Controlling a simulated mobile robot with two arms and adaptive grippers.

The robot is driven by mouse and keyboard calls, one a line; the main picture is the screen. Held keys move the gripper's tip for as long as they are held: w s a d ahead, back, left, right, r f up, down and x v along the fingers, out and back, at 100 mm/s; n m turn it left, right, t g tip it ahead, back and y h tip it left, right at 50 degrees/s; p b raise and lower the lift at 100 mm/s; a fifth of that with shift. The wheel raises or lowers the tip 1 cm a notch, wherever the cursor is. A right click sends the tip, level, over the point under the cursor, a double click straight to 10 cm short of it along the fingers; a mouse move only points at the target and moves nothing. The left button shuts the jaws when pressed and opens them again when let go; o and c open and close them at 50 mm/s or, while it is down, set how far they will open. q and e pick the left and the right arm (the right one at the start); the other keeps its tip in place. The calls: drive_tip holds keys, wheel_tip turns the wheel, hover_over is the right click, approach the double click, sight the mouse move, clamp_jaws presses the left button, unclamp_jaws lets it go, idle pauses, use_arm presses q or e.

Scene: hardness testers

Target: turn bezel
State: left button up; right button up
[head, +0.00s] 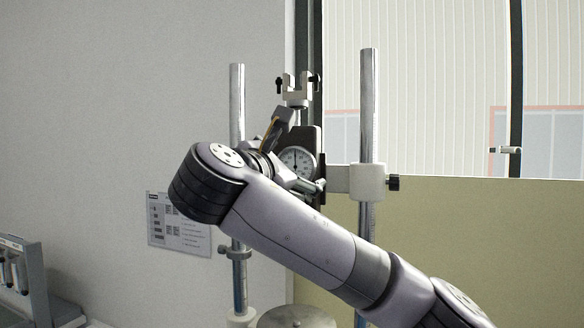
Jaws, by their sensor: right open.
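A round dial gauge with a white face and a dark bezel (298,160) sits on the hardness tester between its two upright posts. My right arm reaches across the picture from the lower right. My right gripper (302,153) is at the dial, with one dark finger above it and another part along its lower edge. The gripper is open around the dial. I cannot tell whether the fingers touch the bezel. The wrist hides the left side of the dial. My left gripper is not in view.
Two metal posts, left (237,105) and right (368,110), flank the dial. A white clamp with a black knob (370,182) joins the right post. A round metal platform (297,318) is below. A printed sheet (178,224) hangs on the wall. A grey device (35,280) stands lower left.

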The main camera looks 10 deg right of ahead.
drive_tip(key=shift+s, duration=0.1)
drive_tip(key=shift+c, duration=0.9)
drive_tip(key=shift+w, duration=0.2)
drive_tip(key=c, duration=0.9)
drive_tip(key=shift+f+b, duration=0.2)
drive_tip(key=shift+b, duration=0.45)
drive_tip(key=shift+c, duration=0.4)
drive_tip(key=shift+r, duration=0.2)
drive_tip(key=o, duration=1.2)
drive_tip(key=shift+c, duration=0.2)
